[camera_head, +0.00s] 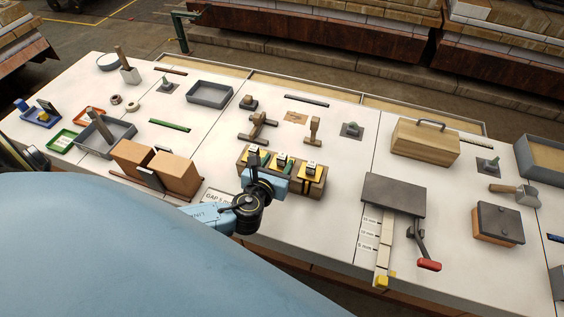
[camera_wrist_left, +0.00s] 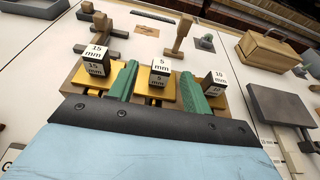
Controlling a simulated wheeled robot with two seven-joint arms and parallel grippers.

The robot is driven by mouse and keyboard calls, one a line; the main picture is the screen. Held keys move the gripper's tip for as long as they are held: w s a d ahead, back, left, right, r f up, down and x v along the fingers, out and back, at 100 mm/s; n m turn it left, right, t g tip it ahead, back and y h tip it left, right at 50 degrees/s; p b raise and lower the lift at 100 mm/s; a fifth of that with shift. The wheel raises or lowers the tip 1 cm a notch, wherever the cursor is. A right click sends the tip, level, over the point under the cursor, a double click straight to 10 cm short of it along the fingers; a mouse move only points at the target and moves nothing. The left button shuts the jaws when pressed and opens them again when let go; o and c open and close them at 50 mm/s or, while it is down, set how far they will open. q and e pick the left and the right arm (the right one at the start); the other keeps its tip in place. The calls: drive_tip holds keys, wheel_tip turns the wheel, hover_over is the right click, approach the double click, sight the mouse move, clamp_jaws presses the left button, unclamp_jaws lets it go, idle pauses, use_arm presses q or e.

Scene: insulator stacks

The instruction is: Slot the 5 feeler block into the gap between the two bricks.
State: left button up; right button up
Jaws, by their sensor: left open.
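The 5 feeler block, a small block labelled "5 mm" on a yellow base, stands in the wooden rack in the left wrist view (camera_wrist_left: 159,70) and in the head view (camera_head: 281,159). My left gripper (camera_wrist_left: 158,72) is open, with one green finger on each side of this block; I cannot tell whether they touch it. The 15 mm block (camera_wrist_left: 97,60) stands to its left and the 10 mm block (camera_wrist_left: 215,82) to its right. The two orange-brown bricks, left (camera_head: 129,157) and right (camera_head: 175,173), stand apart left of the rack, with a gap between them. My right gripper is not in view.
A printed gap card (camera_head: 215,197) lies between bricks and rack, partly hidden by my left arm. Wooden tools (camera_head: 258,130) stand behind the rack. A grey plate (camera_head: 394,194) is to the right. A grey tray (camera_head: 209,91) stands farther back.

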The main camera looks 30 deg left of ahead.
sight(284, 155)
use_arm(q)
drive_tip(key=shift+f+b+x, duration=0.2)
drive_tip(key=shift+b+x, duration=0.1)
drive_tip(key=shift+x, duration=1.2)
drive_tip(key=shift+f+b+x, duration=0.2)
drive_tip(key=shift+b+x, duration=0.05)
drive_tip(key=shift+x, duration=1.25)
drive_tip(key=shift+s+d, duration=0.15)
drive_tip(key=shift+c, duration=0.4)
clamp_jaws()
